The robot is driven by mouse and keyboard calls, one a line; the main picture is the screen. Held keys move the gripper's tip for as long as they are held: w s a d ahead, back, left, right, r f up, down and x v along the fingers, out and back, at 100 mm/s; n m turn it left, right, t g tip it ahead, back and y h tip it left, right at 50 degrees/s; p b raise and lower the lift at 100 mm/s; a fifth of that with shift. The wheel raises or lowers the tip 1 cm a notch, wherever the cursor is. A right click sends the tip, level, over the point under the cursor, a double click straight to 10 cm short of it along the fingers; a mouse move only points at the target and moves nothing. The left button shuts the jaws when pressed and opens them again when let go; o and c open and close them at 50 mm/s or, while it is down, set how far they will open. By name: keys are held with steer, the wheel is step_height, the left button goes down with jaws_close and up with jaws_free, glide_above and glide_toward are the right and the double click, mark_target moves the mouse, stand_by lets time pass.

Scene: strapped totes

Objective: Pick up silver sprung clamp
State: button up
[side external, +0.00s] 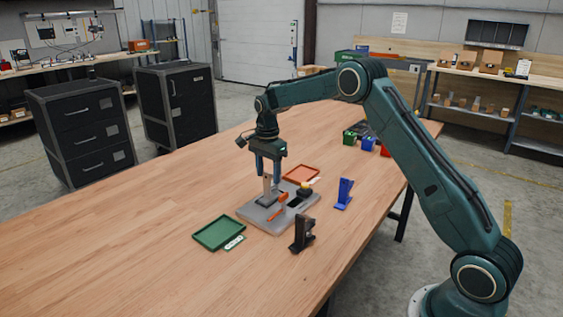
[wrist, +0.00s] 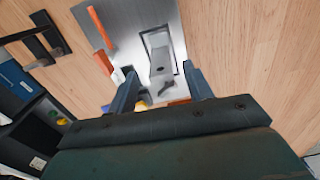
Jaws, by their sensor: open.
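The silver sprung clamp (side external: 267,187) stands upright in a recess of the grey fixture plate (side external: 251,214). In the wrist view the clamp (wrist: 162,62) lies between the two fingers of my gripper (wrist: 160,88). My gripper (side external: 268,170) points down over the clamp in the side view, with its fingers around the clamp's upper part. It is open, with a visible gap on each side of the clamp in the wrist view. Whether a finger touches the clamp is hard to tell in the side view.
An orange bar (side external: 278,206) and a yellow-topped part (side external: 305,187) are on the plate. A black bracket (side external: 302,232) and a blue bracket (side external: 344,193) stand at right. A green tray (side external: 218,233) and an orange tray (side external: 301,174) flank the plate. The table's left is clear.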

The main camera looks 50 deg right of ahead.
mark_target(268, 197)
steer(key=shift+w+f, duration=0.1)
steer(key=shift+f, duration=2.15)
jaws_close()
steer(key=shift+r, duration=0.15)
step_height(268, 197, up, 20)
steer(key=shift+a, duration=0.1)
